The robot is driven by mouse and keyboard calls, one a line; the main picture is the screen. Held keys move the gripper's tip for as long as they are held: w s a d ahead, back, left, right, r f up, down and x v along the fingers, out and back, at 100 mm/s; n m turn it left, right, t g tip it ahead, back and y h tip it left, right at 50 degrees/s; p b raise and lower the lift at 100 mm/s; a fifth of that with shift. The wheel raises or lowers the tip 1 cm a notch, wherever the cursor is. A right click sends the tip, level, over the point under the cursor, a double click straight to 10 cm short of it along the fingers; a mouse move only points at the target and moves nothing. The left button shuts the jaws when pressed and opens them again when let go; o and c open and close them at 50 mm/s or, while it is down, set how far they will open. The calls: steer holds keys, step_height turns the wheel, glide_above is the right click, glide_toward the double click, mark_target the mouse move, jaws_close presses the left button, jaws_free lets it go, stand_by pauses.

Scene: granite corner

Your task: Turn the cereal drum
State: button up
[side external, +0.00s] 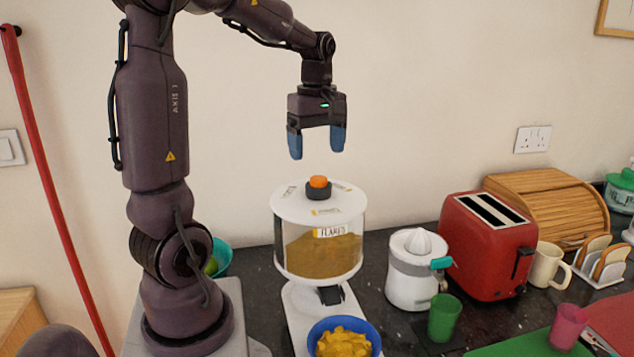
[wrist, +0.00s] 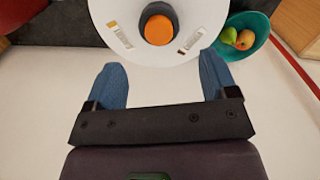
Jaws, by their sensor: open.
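The cereal drum (side external: 318,252) is a clear cylinder with a white top, partly filled with brown cereal and labelled "FLAKES". An orange knob (side external: 318,182) on a dark collar stands at the centre of its top. In the wrist view the orange knob (wrist: 159,30) shows at the top of the picture, beyond the fingertips. The drum stands on a white base (side external: 300,310), with a blue bowl (side external: 315,330) of yellow flakes at its front. My gripper (side external: 316,150) is open and empty, its blue fingers pointing down above the drum top, apart from the knob.
A white juicer (side external: 408,275), red toaster (side external: 490,250) and green cup (side external: 444,318) stand to the right on the dark counter. A teal fruit bowl (wrist: 243,36) sits beside the drum. A wooden bread bin (side external: 550,205) is farther back. The air around my gripper is clear.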

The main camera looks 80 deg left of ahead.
mark_target(317, 176)
step_height(317, 176, down, 8)
steer(key=shift+r, duration=0.15)
steer(key=c, duration=1.3)
